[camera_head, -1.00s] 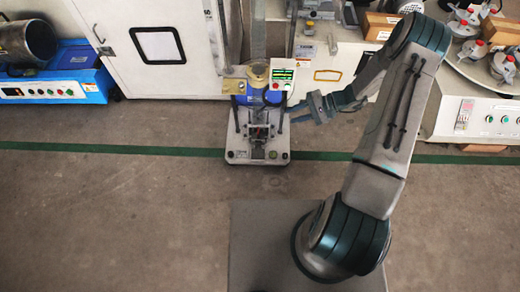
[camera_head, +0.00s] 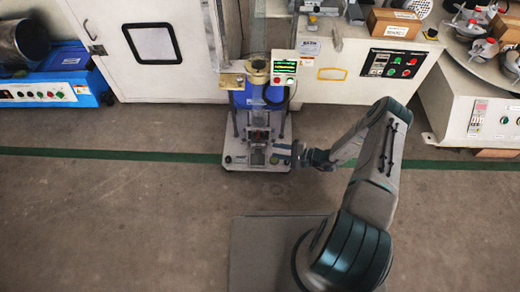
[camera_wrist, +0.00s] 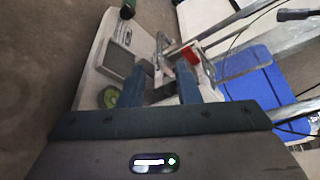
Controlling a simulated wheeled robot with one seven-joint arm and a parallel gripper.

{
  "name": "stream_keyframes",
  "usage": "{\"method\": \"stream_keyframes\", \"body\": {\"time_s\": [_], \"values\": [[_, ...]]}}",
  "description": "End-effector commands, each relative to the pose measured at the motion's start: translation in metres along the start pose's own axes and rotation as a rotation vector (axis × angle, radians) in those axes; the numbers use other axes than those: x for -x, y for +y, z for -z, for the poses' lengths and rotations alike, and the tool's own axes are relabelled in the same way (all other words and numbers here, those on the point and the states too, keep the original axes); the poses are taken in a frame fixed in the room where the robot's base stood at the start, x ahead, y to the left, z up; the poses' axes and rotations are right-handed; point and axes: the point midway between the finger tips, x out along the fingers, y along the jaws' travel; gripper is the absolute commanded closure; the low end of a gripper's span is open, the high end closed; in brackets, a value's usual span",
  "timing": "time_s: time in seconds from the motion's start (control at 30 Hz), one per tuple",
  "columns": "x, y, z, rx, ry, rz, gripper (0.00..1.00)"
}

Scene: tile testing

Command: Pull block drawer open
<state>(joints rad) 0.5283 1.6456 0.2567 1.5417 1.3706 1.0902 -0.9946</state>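A small testing machine with a blue body (camera_head: 245,98) stands on a pale base plate (camera_head: 236,158) at the centre of the head view. Grey metal parts and a red piece (camera_wrist: 192,53) sit low on its front; I cannot tell for certain which part is the block drawer. My gripper (camera_head: 278,153) is at the right of these low front parts. In the wrist view, my gripper's two dark fingers (camera_wrist: 160,78) are apart, pointing at the metal parts. A grey piece shows between or just beyond the fingertips; contact is unclear.
A white cabinet (camera_head: 190,75) stands behind left, with blue equipment (camera_head: 62,58) farther left. A control box (camera_head: 284,68) is on the machine. A cream bench with a control panel (camera_head: 393,66) stands behind right. The floor in front (camera_head: 120,220) is clear.

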Motion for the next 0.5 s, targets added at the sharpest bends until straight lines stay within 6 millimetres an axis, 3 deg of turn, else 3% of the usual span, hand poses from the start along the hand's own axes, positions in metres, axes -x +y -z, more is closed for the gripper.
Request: {"method": "stream_keyframes", "body": {"time_s": [0.2,0.5], "values": [[-0.049,0.004,0.001,0.002,-0.004,-0.002,0.70],[-0.084,0.001,0.000,0.002,-0.002,-0.002,0.70]]}}
